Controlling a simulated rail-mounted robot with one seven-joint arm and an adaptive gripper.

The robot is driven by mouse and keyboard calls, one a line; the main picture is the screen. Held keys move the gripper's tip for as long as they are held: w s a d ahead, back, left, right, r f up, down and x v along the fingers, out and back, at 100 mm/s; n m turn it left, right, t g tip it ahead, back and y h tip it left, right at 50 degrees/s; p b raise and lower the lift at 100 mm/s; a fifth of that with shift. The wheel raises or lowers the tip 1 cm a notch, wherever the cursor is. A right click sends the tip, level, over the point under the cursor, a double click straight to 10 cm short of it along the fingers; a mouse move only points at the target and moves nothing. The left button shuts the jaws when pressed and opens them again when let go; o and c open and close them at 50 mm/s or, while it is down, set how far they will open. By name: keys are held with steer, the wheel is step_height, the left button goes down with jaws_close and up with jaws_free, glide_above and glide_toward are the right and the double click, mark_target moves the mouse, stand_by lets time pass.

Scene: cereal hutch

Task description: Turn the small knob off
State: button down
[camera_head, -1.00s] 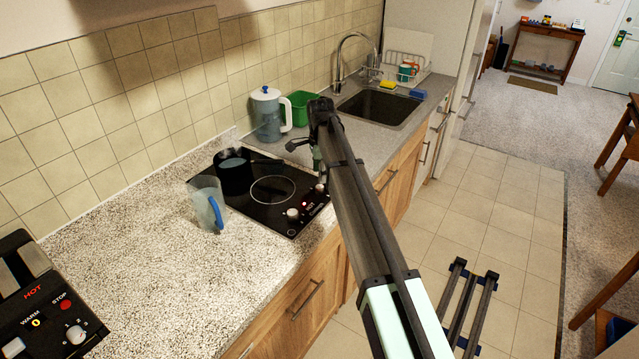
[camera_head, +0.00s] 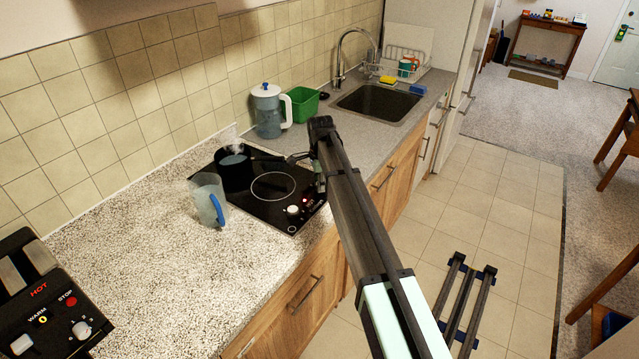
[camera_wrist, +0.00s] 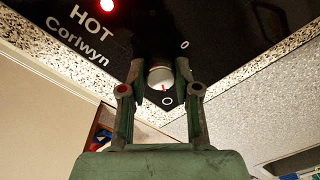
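The black cooktop (camera_head: 262,213) is set in the speckled counter. One white knob (camera_head: 293,210) stands at its front edge near a lit red light. A second knob (camera_wrist: 159,77), pale with a red mark, is near the cooktop's corner in the wrist view. My gripper (camera_wrist: 160,72) has its fingers on either side of this second knob; they look slightly apart from it, but contact is hard to tell. The red mark points roughly toward a printed circle by the corner. In the head view my gripper (camera_head: 318,174) hides most of this knob.
A steaming dark pot (camera_head: 234,170) sits on the back burner, its handle toward my gripper. A clear cup with blue handle (camera_head: 209,203) stands at the cooktop's left edge. A pitcher (camera_head: 268,112) and green tub (camera_head: 304,104) stand behind. A toaster (camera_head: 45,300) is at left.

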steer(key=shift+n, duration=0.3)
steer(key=n+b, duration=0.2)
steer(key=n, duration=0.3)
steer(key=shift+f, duration=0.1)
steer(key=n+b, duration=0.1)
steer(key=n, duration=0.5)
steer(key=shift+d+n, duration=0.1)
steer(key=shift+n, duration=0.2)
steer(key=n+b, duration=0.1)
steer(key=n, duration=0.5)
steer(key=shift+g, duration=0.3)
steer(key=n, duration=0.5)
steer(key=shift+n, duration=0.4)
steer(key=c, duration=0.8)
jaws_free()
